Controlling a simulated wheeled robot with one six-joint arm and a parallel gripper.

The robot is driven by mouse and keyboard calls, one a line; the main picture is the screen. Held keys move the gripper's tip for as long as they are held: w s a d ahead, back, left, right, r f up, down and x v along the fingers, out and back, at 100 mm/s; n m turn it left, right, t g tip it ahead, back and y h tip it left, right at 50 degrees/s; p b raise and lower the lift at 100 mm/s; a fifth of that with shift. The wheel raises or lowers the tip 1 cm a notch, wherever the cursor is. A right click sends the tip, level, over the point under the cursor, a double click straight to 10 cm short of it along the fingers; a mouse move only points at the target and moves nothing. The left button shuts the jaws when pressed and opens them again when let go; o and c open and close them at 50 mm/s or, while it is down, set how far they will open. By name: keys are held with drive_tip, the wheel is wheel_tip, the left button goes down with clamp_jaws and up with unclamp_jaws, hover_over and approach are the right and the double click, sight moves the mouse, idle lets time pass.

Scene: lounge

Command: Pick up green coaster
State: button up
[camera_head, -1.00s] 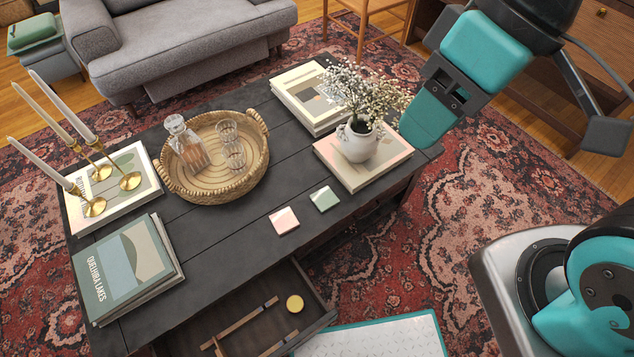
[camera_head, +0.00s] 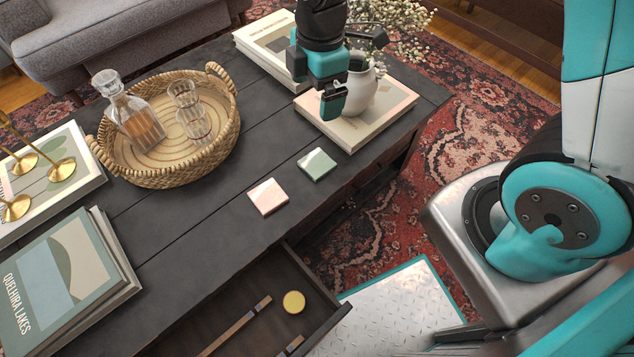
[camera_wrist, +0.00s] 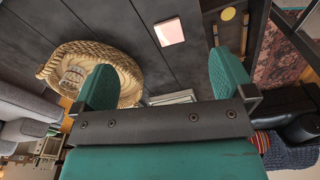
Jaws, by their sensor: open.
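The green coaster (camera_head: 317,164) is a small pale green square lying flat on the dark coffee table (camera_head: 225,215), near its front edge. A pink coaster (camera_head: 268,197) lies apart from it, to its lower left; it also shows in the wrist view (camera_wrist: 169,31). My gripper (camera_head: 332,107) is above the table at the vase and books, higher in the picture than the green coaster and apart from it. In the wrist view its two teal fingers (camera_wrist: 165,80) stand wide apart with nothing between them gripped. I cannot make out the green coaster in the wrist view.
A white flower vase (camera_head: 361,92) stands on a book (camera_head: 392,108) close by my gripper. A woven tray (camera_head: 222,135) holds a decanter and glasses. An open drawer (camera_head: 235,300) below the table holds a yellow round thing (camera_head: 294,302). The tabletop around the coasters is clear.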

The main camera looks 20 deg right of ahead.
wheel_tip(320, 180, down, 8)
drive_tip(key=w+d+n+b, duration=0.1)
drive_tip(key=w+n+b, duration=0.1)
drive_tip(key=b, duration=0.4)
hover_over(317, 162)
drive_tip(key=shift+n+h, duration=0.3)
drive_tip(key=shift+h, duration=0.1)
drive_tip(key=f, duration=1)
drive_tip(key=shift+s+f, duration=0.3)
drive_tip(key=shift+f, duration=0.05)
drive_tip(key=f, duration=0.2)
drive_tip(key=f+b, duration=0.1)
drive_tip(key=f, duration=0.1)
drive_tip(key=f+b, duration=0.1)
drive_tip(key=shift+w+f, duration=0.25)
drive_tip(key=shift+f, duration=0.15)
drive_tip(key=c, duration=1)
drive_tip(key=shift+r, duration=0.2)
